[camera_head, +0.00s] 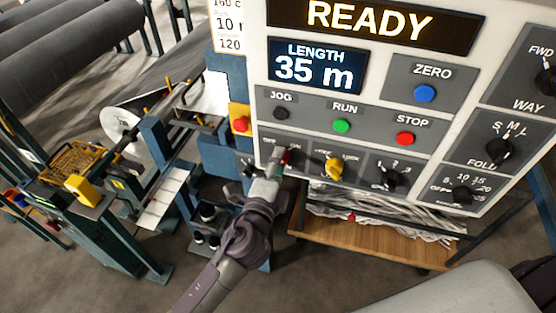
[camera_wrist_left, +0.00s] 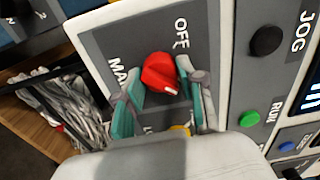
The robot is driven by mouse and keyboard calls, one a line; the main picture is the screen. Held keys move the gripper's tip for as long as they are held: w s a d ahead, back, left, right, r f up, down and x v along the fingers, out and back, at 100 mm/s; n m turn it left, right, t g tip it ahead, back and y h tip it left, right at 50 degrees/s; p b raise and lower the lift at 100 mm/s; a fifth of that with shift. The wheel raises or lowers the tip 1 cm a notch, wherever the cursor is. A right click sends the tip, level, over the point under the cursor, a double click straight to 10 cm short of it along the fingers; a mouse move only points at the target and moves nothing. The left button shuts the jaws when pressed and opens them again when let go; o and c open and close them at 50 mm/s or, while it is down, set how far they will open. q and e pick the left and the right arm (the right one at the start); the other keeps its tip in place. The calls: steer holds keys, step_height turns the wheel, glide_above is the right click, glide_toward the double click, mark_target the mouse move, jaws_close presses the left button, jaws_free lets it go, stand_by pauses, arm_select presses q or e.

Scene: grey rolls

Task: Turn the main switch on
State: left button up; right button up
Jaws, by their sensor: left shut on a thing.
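The main switch is a red rotary knob (camera_wrist_left: 158,72) on a grey plate of the control panel. In the wrist view its white mark is at its lower right end, away from the word OFF; the ON label is hidden there. In the head view the switch (camera_head: 286,157) shows as a bit of red beside my gripper, under the OFF and ON labels. My left gripper (camera_wrist_left: 165,88) has its teal-tipped fingers on either side of the knob and is shut on it. It also shows in the head view (camera_head: 277,160). My right gripper is not in view.
The panel display (camera_head: 375,25) reads READY, and the length screen (camera_head: 316,67) reads 35 m. A yellow knob (camera_head: 335,167) sits right of the switch. The green RUN button (camera_head: 342,126) and red STOP button (camera_head: 405,139) are above. A wooden shelf (camera_head: 370,240) lies below.

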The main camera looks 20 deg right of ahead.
arm_select(q)
steer(key=shift+m, duration=0.3)
stand_by(0.4)
steer(key=o, duration=1.2)
steer(key=shift+c, duration=0.2)
steer(key=shift+s, duration=0.1)
steer(key=v, duration=1.2)
steer(key=shift+f, duration=0.1)
